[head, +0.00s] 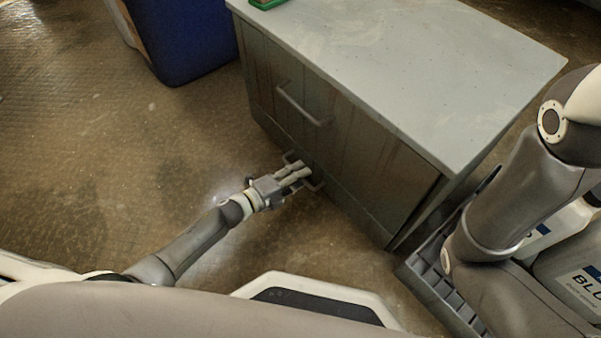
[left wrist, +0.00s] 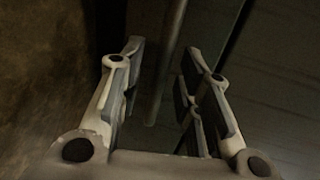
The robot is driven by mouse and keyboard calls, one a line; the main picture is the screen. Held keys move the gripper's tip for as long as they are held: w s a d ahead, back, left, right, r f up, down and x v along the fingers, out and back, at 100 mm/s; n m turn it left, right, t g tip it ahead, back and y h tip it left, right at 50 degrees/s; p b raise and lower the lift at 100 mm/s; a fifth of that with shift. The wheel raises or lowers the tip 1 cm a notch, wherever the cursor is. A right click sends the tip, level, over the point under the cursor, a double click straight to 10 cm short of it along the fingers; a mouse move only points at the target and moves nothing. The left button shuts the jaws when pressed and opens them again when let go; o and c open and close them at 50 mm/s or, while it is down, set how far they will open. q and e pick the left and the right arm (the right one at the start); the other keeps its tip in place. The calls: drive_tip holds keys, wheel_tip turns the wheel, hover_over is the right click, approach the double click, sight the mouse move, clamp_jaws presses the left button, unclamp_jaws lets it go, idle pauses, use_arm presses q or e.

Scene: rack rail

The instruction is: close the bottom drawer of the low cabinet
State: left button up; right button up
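The low cabinet (head: 400,75) has a pale grey top and a dark front. An upper handle (head: 302,106) sits on its front. The bottom drawer (head: 350,209) shows low on the front and looks nearly flush; any small gap is hard to tell. My left gripper (head: 297,175) is at the bottom drawer's handle (head: 317,186), partly covering it. In the left wrist view, the fingers of my left gripper (left wrist: 165,58) are apart, with the handle bar (left wrist: 166,55) between them and space on both sides. My right gripper is out of view.
A blue bin (head: 190,45) stands left of the cabinet. A grey crate (head: 432,287) with white containers (head: 562,222) stands at the right, partly behind my right arm. A green object (head: 266,3) lies on the cabinet top. The floor at left is clear.

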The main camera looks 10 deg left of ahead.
use_arm(q)
drive_tip(key=v, duration=1)
drive_tip(key=shift+s+a, duration=0.2)
drive_tip(key=shift+s, duration=0.05)
drive_tip(key=shift+r, duration=0.1)
